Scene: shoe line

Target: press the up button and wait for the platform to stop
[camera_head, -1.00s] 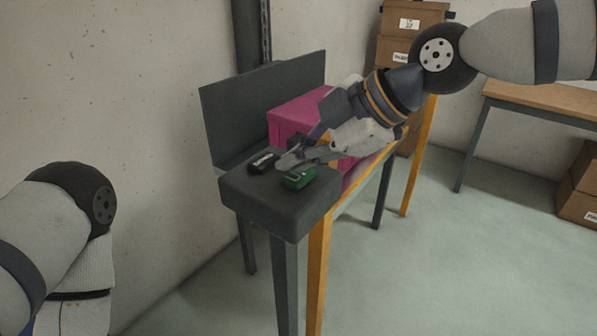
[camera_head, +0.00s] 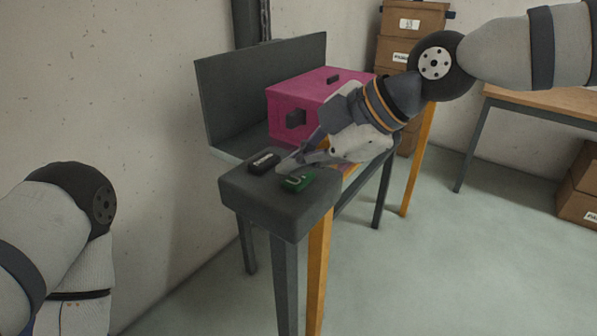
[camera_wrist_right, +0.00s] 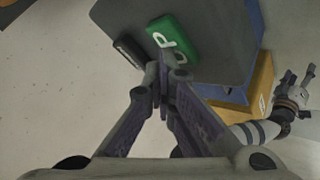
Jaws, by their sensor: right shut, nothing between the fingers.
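The green up button (camera_head: 297,180) sits on the dark control box (camera_head: 262,204), with letters on its face; it also shows in the wrist view (camera_wrist_right: 174,41). A black button (camera_head: 263,163) lies beside it, on its left. My right gripper (camera_head: 284,169) is shut and empty, its tips at the green button's edge; whether they touch cannot be told. The platform (camera_head: 226,155), behind the control box, has a dark back panel (camera_head: 225,100) and carries a pink box (camera_head: 290,104). My left gripper (camera_wrist_right: 297,77) is at the right of the wrist view, fingers apart, holding nothing.
The control box stands by a yellow post (camera_head: 319,270). A wooden table (camera_head: 550,100) is at the right, with cardboard boxes (camera_head: 580,185) near it and a stack of boxes (camera_head: 412,22) at the back. The floor (camera_head: 440,270) at front right is clear.

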